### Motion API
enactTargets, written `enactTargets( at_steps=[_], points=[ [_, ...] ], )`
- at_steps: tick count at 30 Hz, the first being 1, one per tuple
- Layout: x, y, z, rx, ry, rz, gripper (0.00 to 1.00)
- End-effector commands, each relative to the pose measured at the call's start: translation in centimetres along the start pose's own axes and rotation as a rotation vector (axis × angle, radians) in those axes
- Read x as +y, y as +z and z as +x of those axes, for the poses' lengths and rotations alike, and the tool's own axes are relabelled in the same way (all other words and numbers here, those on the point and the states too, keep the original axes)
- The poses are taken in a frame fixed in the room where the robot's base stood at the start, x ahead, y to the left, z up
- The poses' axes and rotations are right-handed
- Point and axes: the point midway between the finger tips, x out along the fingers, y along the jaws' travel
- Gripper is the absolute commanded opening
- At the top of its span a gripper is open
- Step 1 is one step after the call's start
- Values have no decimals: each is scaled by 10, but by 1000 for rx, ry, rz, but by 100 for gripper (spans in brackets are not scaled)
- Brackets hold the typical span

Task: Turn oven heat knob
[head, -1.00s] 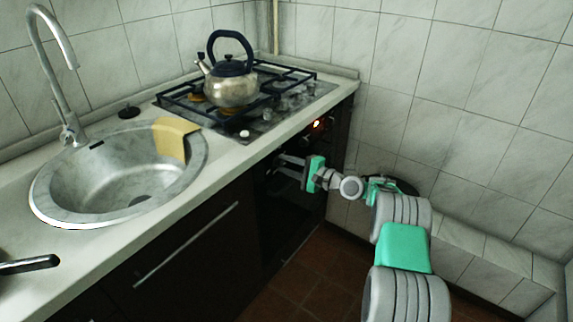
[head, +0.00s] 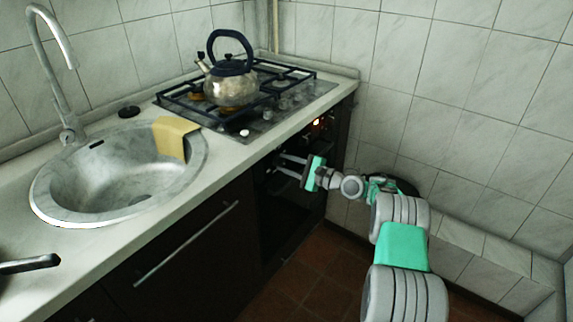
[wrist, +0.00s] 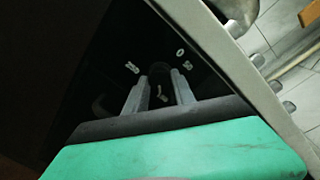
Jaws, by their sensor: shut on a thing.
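The oven's heat knob (wrist: 160,73) is a dark knob on the black control panel (wrist: 100,65), hard to make out in the wrist view. White markings, including a 0, surround it. My gripper (wrist: 157,82) has its two grey fingers on either side of the knob and is shut on it. In the head view my gripper (head: 280,164) reaches from the right to the upper part of the dark oven front (head: 285,215). The knob's contact with the fingers is too dark to see clearly there.
The counter edge (head: 250,150) runs just above. A kettle (head: 232,88) stands on the gas hob (head: 262,118). The sink (head: 70,185) is at left; a tiled wall (head: 460,100) is at right.

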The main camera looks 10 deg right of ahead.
Motion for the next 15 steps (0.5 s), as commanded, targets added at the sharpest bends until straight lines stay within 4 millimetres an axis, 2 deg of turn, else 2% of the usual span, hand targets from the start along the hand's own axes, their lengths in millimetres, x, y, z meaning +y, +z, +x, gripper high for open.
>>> enactTargets(
  at_steps=[1, 2, 9, 15],
  points=[
    [0, 0, 0, 1, 0, -1, 0],
    [0, 0, 0, 1, 0, -1, 33],
    [0, 0, 0, 0, 0, -1, 52],
    [0, 0, 0, 0, 0, -1, 52]
  ],
)
